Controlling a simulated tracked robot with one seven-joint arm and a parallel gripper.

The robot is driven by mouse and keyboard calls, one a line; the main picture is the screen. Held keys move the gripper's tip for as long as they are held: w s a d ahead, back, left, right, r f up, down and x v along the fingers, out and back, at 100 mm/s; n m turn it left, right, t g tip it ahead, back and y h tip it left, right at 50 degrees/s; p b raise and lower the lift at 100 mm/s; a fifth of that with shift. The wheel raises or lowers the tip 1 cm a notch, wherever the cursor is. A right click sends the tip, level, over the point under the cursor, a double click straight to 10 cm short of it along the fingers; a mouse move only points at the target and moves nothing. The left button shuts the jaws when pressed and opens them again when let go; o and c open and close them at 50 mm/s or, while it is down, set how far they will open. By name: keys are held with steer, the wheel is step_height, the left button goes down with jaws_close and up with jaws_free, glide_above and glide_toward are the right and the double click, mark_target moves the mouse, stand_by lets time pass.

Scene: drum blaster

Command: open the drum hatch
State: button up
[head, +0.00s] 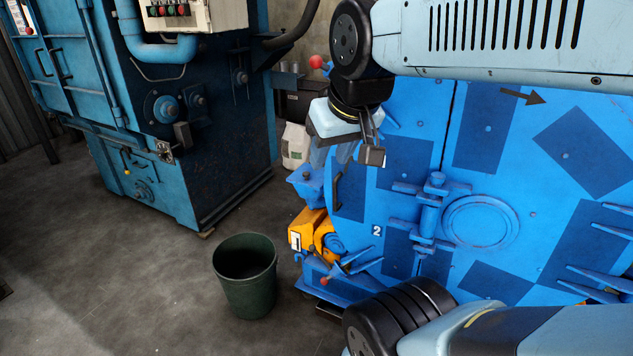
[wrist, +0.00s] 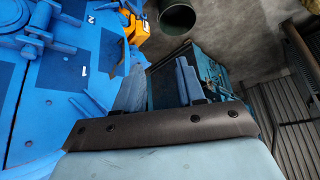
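The blue drum hatch (head: 400,175) fills the right of the head view, with a hinge-like bracket and a "2" on it. A small dark handle (head: 337,190) sits at its left edge. It also shows in the wrist view (wrist: 85,71), left of the fingers. My gripper (head: 332,152) hangs above the handle, apart from it. In the wrist view my gripper (wrist: 157,82) has its two fingers spread with nothing between them. The hatch looks shut against the drum.
A green bin (head: 246,275) stands on the floor left of the drum. An orange motor (head: 310,232) and red-knobbed levers sit low at the drum's left side. A large blue machine (head: 180,110) stands at the back left. Floor at front left is clear.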

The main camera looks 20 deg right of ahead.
steer(key=shift+w, duration=0.55)
steer(key=shift+a, duration=0.1)
steer(key=n+t+h, duration=0.3)
steer(key=n+h, duration=1.3)
steer(key=n, duration=0.8)
glide_toward(334, 195)
steer(key=x, duration=1.1)
